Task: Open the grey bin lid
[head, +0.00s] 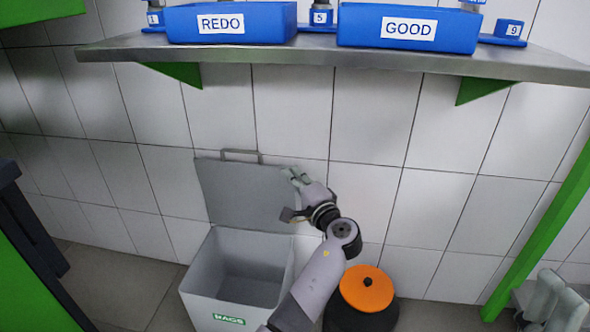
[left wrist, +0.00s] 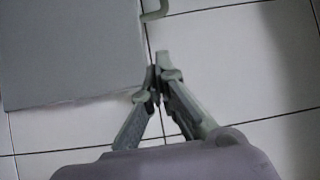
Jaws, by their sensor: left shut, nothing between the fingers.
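The grey bin (head: 238,275) stands on the floor against the tiled wall, with a green label on its front. Its grey lid (head: 243,195) is raised and stands nearly upright behind the bin's mouth, with its handle (head: 241,152) at the top. The bin's inside shows. My left gripper (head: 290,172) is beside the lid's right edge, shut and empty. In the left wrist view the fingertips (left wrist: 156,78) meet in front of white tiles, and the lid (left wrist: 70,50) fills the upper left. I cannot tell whether the gripper touches the lid.
An orange-topped black container (head: 367,290) stands right of the bin, partly behind my left arm. A metal shelf (head: 330,52) above carries blue REDO (head: 232,22) and GOOD (head: 408,27) bins. Pale grey shapes at lower right (head: 552,300) are unclear. The wall above the lid is clear.

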